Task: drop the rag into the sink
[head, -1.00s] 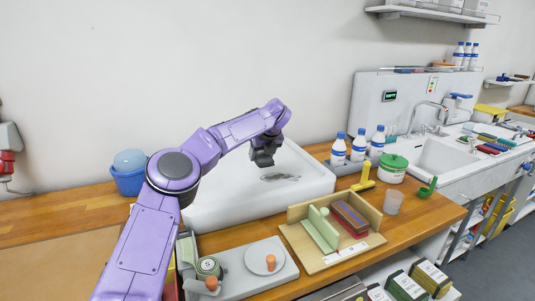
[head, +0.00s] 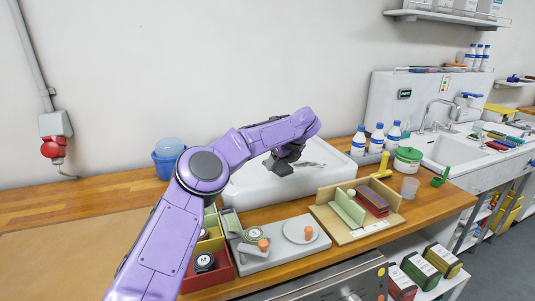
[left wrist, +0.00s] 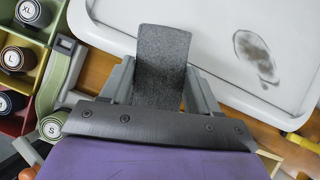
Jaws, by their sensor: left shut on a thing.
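My left gripper (head: 287,160) is shut on a dark grey, cloth-like strip, which I take to be the rag (left wrist: 160,62). In the left wrist view the rag sticks out flat between the two fingers (left wrist: 160,92), over the edge of a white tray-like surface (left wrist: 215,50). In the head view the gripper hangs above this white surface (head: 250,187) on the wooden counter, and the rag is hard to make out there. The sink basin (head: 447,150) is at the far right, below a tap, well away from the gripper. My right gripper is not in view.
A dark smudge (left wrist: 257,57) marks the white surface. Between it and the sink stand white bottles (head: 376,138), a green-lidded tub (head: 407,160) and a clear cup (head: 409,188). A wooden holder (head: 357,228) and a grey tray (head: 285,252) are in front. A blue bucket (head: 165,166) is at left.

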